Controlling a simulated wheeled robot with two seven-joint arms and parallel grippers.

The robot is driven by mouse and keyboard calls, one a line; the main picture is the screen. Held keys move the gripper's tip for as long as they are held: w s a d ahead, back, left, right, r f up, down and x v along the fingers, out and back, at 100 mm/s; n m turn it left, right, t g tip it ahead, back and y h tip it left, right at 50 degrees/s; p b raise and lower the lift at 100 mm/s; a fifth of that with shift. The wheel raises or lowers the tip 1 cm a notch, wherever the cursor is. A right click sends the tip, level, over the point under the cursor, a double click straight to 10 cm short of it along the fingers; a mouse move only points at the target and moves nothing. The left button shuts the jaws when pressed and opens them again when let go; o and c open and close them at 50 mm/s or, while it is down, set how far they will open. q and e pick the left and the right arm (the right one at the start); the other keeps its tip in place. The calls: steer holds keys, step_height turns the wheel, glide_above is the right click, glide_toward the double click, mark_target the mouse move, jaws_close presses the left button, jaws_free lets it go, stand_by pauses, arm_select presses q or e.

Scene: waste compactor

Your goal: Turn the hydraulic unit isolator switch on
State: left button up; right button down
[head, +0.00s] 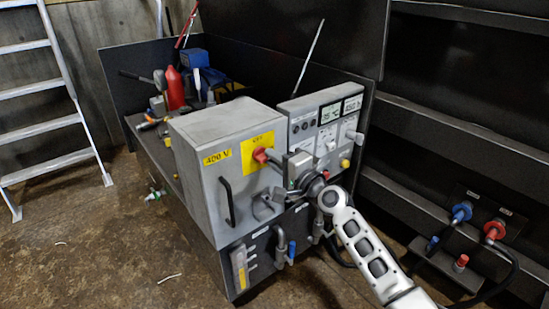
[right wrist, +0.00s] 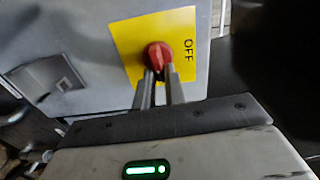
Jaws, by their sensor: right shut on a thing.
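The isolator switch is a red knob (head: 261,155) on a yellow plate (head: 250,163), on the front of a grey cabinet marked 400 V. In the right wrist view the red knob (right wrist: 157,52) sits on the yellow plate (right wrist: 130,40), with the word OFF beside it, turned sideways. My right gripper (right wrist: 160,74) has its two fingers close together on either side of the knob's lower part, shut on it. In the head view the right gripper (head: 273,160) reaches the knob from the right. The fingers hide part of the knob. My left gripper is not in view.
The grey cabinet (head: 200,150) has a black handle (head: 227,200) left of the switch and a latch (head: 265,207) below it. A control panel (head: 325,120) with displays and buttons stands close to the right. Hose couplings (head: 462,212) are on the right wall. Open floor lies in front.

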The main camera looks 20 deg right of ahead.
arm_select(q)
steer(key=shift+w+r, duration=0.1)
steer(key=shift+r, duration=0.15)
arm_select(e)
steer(key=shift+m, duration=0.4)
steer(key=c, duration=1.5)
jaws_free()
steer(key=shift+o, duration=0.2)
steer(key=shift+s, duration=0.1)
